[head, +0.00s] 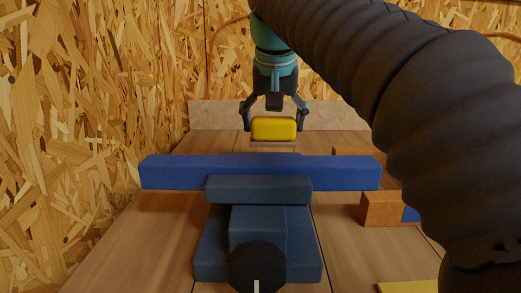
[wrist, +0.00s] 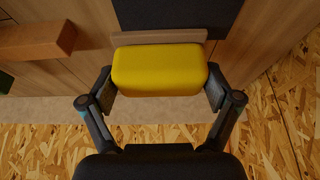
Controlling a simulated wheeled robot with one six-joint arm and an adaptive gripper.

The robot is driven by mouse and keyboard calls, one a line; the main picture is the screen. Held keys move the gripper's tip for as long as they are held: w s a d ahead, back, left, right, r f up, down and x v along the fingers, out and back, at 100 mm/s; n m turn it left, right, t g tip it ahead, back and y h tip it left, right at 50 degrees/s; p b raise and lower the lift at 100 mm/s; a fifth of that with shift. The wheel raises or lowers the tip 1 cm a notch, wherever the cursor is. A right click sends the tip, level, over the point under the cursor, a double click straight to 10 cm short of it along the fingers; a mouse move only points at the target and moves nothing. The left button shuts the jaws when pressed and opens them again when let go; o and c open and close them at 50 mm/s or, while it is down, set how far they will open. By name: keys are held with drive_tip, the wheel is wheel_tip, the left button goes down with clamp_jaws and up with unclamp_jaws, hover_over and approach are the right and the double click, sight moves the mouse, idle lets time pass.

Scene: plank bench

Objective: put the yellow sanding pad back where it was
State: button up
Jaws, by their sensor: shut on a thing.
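The yellow sanding pad (head: 273,128) is a rounded block held between the two fingers of my gripper (head: 274,122), above the far part of the bench. In the wrist view the pad (wrist: 160,70) fills the gap between the fingertips of my gripper (wrist: 160,88), one finger at each end. A thin brownish strip shows along the pad's far edge in the wrist view and just below it in the head view. I cannot tell whether it is part of the pad. The bench right under the pad is partly hidden by the blue bar.
A long blue bar (head: 160,172) lies across a dark blue vise-like block (head: 258,225) in front of the pad. Wooden blocks (head: 380,208) lie at the right, and a yellow sheet (head: 408,287) at the near right. A chipboard wall (head: 90,110) stands left and behind.

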sight(261, 141)
drive_tip(key=shift+a+f, duration=0.4)
drive_tip(key=shift+a, duration=0.25)
drive_tip(key=shift+a+f, duration=0.35)
drive_tip(key=shift+a, duration=0.25)
drive_tip(key=shift+f+b, duration=0.3)
drive_tip(key=shift+f, duration=1.7)
drive_tip(key=shift+f, duration=0.15)
drive_tip(key=o, duration=0.8)
drive_tip(key=shift+o, duration=0.2)
drive_tip(key=shift+r, duration=0.25)
drive_tip(key=v, duration=1.2)
drive_tip(key=shift+p, duration=0.3)
